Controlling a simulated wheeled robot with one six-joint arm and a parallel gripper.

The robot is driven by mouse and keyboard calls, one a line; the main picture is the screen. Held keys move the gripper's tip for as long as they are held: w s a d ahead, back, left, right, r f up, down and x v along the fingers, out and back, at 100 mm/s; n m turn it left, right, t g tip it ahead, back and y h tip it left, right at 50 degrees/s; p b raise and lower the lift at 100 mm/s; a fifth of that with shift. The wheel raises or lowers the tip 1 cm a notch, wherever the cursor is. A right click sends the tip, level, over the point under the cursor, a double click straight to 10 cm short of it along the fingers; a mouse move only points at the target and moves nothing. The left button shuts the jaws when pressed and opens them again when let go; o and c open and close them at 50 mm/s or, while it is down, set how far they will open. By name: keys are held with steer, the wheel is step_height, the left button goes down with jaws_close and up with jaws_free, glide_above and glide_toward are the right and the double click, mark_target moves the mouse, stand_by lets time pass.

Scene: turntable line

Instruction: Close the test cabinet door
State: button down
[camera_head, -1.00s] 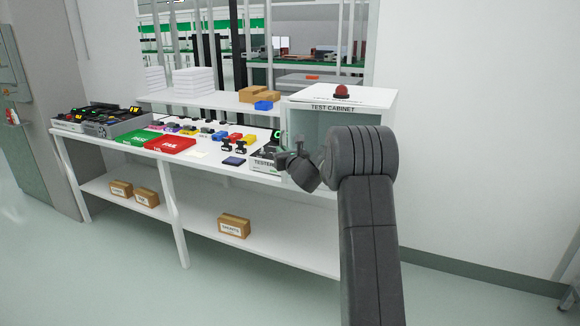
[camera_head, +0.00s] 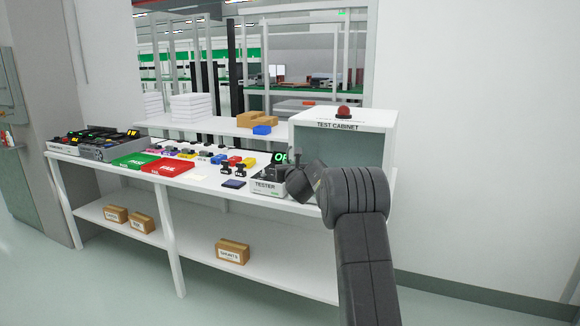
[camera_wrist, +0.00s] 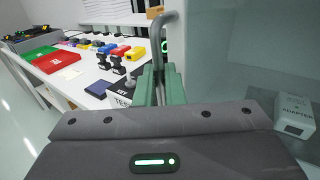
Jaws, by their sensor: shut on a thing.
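The white test cabinet (camera_head: 370,118) stands at the right end of the bench, with a red dome lamp (camera_head: 343,112) on top. Its front shows a greenish glass door panel (camera_head: 345,148), partly hidden behind my arm. In the wrist view, my gripper (camera_wrist: 161,84) has its green fingers shut on the grey bar handle (camera_wrist: 168,32). The door's pale glass (camera_wrist: 208,60) is just right of the handle. A white box marked ADAPTER (camera_wrist: 295,117) shows farther right. In the head view my gripper (camera_head: 296,168) is at the cabinet's left front. I cannot tell whether a gap is left at the door.
The tester box (camera_head: 268,188) stands close to the left of my gripper. Red (camera_head: 168,166) and green (camera_head: 134,161) trays and small coloured parts lie along the bench. Cartons (camera_head: 232,251) are on the lower shelf. The floor in front is clear.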

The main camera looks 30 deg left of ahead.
steer(key=c, duration=1.7)
jaws_free()
steer(key=shift+s+a+r, duration=0.2)
steer(key=shift+s+a, duration=0.15)
steer(key=shift+a, duration=0.2)
steer(key=shift+c, duration=0.2)
steer(key=shift+o, duration=1.1)
steer(key=shift+s+a+f, duration=0.1)
steer(key=shift+a, duration=0.15)
steer(key=shift+d+f, duration=0.1)
steer(key=shift+d+f, duration=0.1)
steer(key=shift+d, duration=0.05)
steer(key=b+v, duration=0.6)
steer(key=v, duration=0.7)
steer(key=shift+d+b, duration=0.3)
steer(key=shift+d, duration=0.05)
